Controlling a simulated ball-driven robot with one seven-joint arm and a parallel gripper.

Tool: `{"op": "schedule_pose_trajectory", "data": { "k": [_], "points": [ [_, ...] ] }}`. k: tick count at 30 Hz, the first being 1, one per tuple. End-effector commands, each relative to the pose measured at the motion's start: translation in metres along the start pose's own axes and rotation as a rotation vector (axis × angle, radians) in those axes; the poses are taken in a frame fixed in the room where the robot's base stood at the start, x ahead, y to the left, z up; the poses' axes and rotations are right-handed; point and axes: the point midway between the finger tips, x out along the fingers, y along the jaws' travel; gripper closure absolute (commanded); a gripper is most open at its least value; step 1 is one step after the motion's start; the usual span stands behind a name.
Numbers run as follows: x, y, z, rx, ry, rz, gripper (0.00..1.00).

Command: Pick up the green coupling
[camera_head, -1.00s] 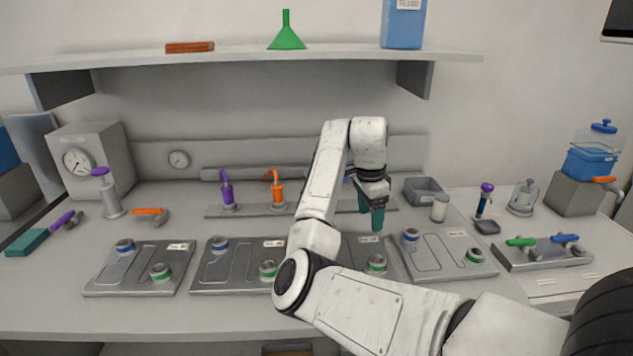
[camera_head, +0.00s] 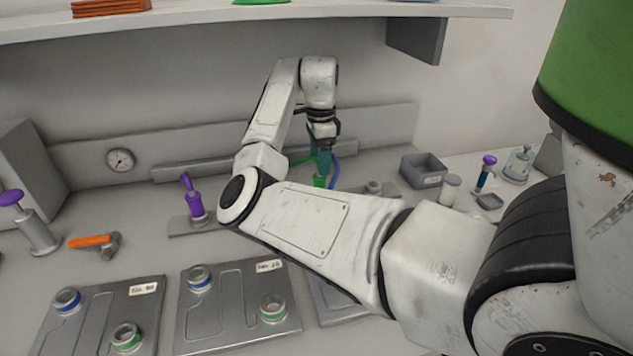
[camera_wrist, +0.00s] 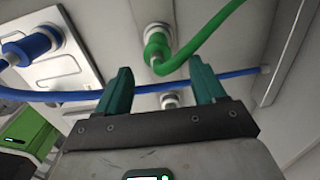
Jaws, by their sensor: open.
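The green coupling (camera_wrist: 157,48) sits at a round fitting on a pale plate in the wrist view, with a green hose curving off to the upper right. It lies beyond and between my two teal fingertips. My gripper (camera_wrist: 161,78) is open, with nothing between its fingers. In the head view my gripper (camera_head: 321,163) points down near the back of the bench. Green (camera_head: 319,182) shows just below the fingers there, largely hidden by my arm.
A blue hose (camera_wrist: 85,95) crosses behind my fingers in the wrist view, and a blue coupling (camera_wrist: 30,47) is at the left. In the head view, a purple-handled tool (camera_head: 194,200) stands left of my arm. A grey bin (camera_head: 422,170) stands right. The shelf (camera_head: 330,14) overhangs the bench.

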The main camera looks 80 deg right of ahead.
Motion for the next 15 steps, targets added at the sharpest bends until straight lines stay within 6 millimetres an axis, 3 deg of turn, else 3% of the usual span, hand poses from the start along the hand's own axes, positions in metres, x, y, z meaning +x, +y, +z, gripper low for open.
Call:
{"op": "schedule_pose_trajectory", "data": {
  "k": [3,15],
  "points": [
    [0.019,0.001,0.000,-0.002,0.001,0.002,0.31],
    [0.065,0.003,0.002,-0.002,0.000,0.002,0.31]
  ]
}}
